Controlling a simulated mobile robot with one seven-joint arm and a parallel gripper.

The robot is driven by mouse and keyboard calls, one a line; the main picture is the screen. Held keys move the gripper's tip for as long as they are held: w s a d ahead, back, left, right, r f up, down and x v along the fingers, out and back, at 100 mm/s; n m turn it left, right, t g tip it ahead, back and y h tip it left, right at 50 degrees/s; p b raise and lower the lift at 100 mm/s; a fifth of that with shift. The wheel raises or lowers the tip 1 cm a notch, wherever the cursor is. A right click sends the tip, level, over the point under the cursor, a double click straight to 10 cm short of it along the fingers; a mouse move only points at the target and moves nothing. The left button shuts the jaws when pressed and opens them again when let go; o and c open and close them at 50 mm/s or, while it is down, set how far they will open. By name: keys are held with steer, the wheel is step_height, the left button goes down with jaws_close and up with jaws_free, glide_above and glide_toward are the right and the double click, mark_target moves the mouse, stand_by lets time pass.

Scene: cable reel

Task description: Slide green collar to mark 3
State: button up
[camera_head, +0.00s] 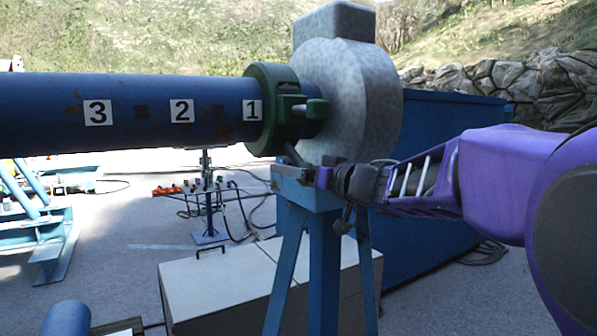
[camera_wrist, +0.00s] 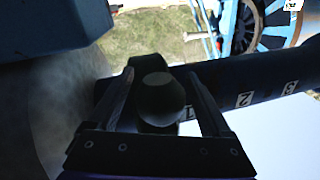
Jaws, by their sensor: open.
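The green collar (camera_head: 276,100) is around the blue pipe (camera_head: 45,115), at mark 1 (camera_head: 252,110) and close to the grey speckled block (camera_head: 352,95). Mark 2 (camera_head: 181,111) and mark 3 (camera_head: 98,112) lie farther left on the pipe. My gripper (camera_head: 300,165) is just below the collar, reaching in from the right. In the wrist view my gripper (camera_wrist: 163,95) is open, with a dark round knob (camera_wrist: 160,98) showing between its fingers. The knob seems to belong to the collar. Contact with the fingers cannot be told.
A blue stand (camera_head: 318,225) supports the block end, right below my gripper. A large blue container (camera_head: 440,170) is behind my arm. A pale box (camera_head: 225,285) is on the ground. The pipe left of the collar looks clear.

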jaws_close()
stand_by(0.3)
